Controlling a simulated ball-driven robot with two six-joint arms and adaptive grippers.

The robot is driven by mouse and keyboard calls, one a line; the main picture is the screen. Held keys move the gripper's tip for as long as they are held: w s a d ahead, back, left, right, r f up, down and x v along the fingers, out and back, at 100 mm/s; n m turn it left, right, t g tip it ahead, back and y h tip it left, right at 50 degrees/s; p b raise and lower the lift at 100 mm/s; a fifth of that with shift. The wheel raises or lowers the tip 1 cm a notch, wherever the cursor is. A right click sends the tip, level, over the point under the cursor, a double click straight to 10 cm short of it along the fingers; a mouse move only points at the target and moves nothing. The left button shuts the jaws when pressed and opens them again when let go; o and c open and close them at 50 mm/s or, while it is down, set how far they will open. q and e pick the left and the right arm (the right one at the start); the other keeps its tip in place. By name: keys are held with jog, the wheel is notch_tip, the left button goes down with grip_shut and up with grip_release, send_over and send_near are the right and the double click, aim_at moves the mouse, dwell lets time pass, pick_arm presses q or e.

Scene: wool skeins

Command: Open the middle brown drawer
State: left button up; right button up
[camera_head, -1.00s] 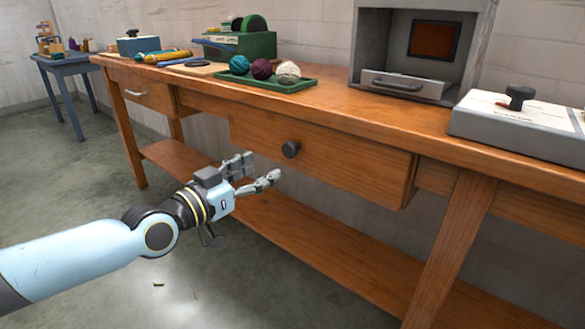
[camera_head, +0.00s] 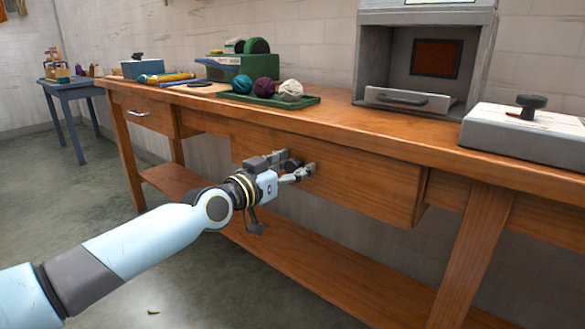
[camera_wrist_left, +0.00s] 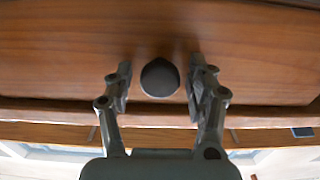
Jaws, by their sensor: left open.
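The middle brown drawer (camera_head: 365,183) is set under the bench top, and its wooden front fills much of the left wrist view (camera_wrist_left: 60,60). Its dark round knob (camera_wrist_left: 160,78) sits between the two fingers of my left gripper (camera_wrist_left: 160,92), with a gap on each side. In the head view my left gripper (camera_head: 298,168) is at the drawer front, open around the knob (camera_head: 292,166), which the fingers partly hide. My right gripper does not show.
On the wooden bench (camera_head: 350,137) stand a green tray (camera_head: 262,98) with yarn balls, a grey open-fronted box (camera_head: 425,60) and a white-topped box (camera_head: 530,128). A lower shelf (camera_head: 330,268) runs below the drawer. Another drawer with a metal handle (camera_head: 138,114) is at left.

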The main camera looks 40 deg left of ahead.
pick_arm(q)
grip_shut()
dwell(0.4)
jog(key=shift+s, duration=0.2)
jog(key=s+p, duration=0.1)
jog(key=s, duration=0.1)
jog(key=s+p, duration=0.1)
jog(key=s, duration=0.2)
jog(key=shift+s+a+r, duration=0.15)
jog(key=shift+s+a, duration=0.05)
jog(key=shift+s, duration=0.05)
jog(key=s+a+p, duration=0.1)
jog(key=s+p, duration=0.5)
jog(key=s, duration=1)
jog(key=shift+s+a+p, duration=0.15)
jog(key=shift+s+p, duration=0.05)
jog(key=shift+p, duration=0.2)
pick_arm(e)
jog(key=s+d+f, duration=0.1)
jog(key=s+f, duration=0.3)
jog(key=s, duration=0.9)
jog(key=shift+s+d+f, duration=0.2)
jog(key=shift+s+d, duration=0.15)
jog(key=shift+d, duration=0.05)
pick_arm(q)
jog(key=shift+f, duration=0.2)
